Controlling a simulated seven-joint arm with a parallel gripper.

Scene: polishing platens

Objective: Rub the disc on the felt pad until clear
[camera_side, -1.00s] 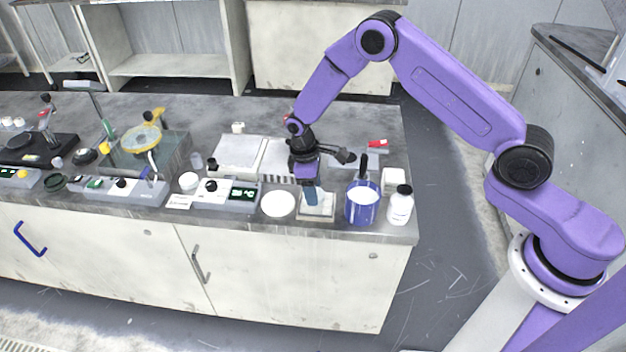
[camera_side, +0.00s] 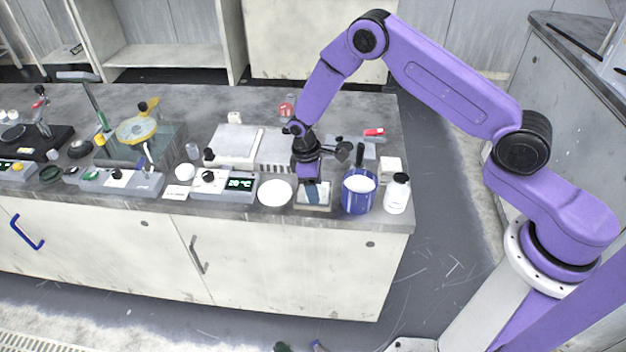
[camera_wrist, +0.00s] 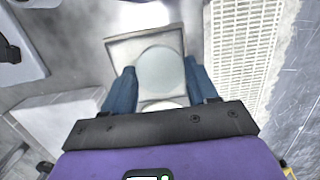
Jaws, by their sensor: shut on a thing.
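My gripper (camera_side: 316,192) is low over a shallow square framed tray (camera_side: 299,207) near the front edge of the bench. In the wrist view its two blue fingers (camera_wrist: 160,76) stand on either side of a pale grey round disc (camera_wrist: 160,68) and are shut on it. The disc is over the light surface inside the square frame (camera_wrist: 118,50); I cannot tell felt from tray or whether they touch. A second pale round edge (camera_wrist: 165,104) shows partly below the disc, mostly hidden by my gripper.
A white round plate (camera_side: 275,193) lies just left of the tray. A blue cup (camera_side: 358,201) and a white bottle with a black cap (camera_side: 397,195) stand close to the right. A control box with a green display (camera_side: 239,184) is farther left, and a ribbed block (camera_side: 277,151) stands behind.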

